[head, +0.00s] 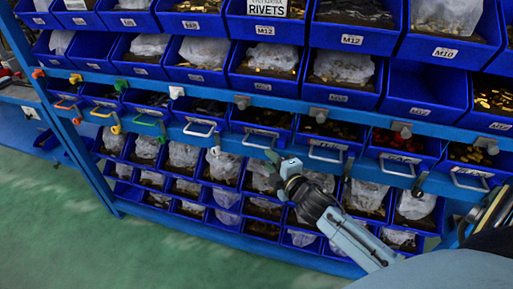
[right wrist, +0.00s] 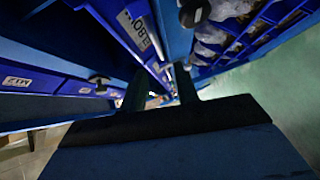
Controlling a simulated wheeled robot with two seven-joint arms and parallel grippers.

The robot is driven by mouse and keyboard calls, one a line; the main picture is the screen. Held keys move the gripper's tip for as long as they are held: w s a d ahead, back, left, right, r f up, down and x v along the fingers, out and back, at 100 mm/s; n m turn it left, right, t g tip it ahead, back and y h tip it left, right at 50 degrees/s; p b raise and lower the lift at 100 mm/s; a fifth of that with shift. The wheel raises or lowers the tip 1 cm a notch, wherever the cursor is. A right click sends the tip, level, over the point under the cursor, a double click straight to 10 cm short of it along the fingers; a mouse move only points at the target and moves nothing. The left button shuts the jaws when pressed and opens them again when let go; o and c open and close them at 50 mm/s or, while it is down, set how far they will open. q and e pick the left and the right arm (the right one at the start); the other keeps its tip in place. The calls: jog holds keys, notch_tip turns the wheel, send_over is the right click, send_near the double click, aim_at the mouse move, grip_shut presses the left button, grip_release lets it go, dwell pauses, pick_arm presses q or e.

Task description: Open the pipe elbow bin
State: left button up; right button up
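A blue bin front with a white label reading "ELBO" (right wrist: 140,30) shows at the top of the right wrist view, cut off at the edge. In the head view the drawer labels are too small to read, so I cannot say for certain which drawer it is. My right gripper (head: 276,164) is just below and in front of a blue drawer (head: 262,122) with a grey bar handle in the middle row. In the right wrist view its two dark fingers (right wrist: 160,92) stand apart with a gap between them. Contact with a handle cannot be told. My left gripper is not in view.
Open blue bins of hardware fill the upper rows (head: 265,62) and the lower rows (head: 225,195). Grey knobs (head: 318,113) sit on the blue rail (head: 220,94) above the handled drawers. Green floor (head: 100,245) is clear at the lower left.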

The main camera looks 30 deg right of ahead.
jog(key=w, duration=0.4)
jog(key=w+f, duration=0.1)
jog(key=w, duration=0.2)
jog(key=shift+d+b, duration=0.25)
jog(key=shift+b, duration=0.15)
jog(key=shift+w, duration=0.5)
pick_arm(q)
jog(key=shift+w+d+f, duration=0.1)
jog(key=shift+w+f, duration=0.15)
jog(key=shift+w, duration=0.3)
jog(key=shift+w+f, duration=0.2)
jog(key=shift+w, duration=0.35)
pick_arm(e)
grip_shut()
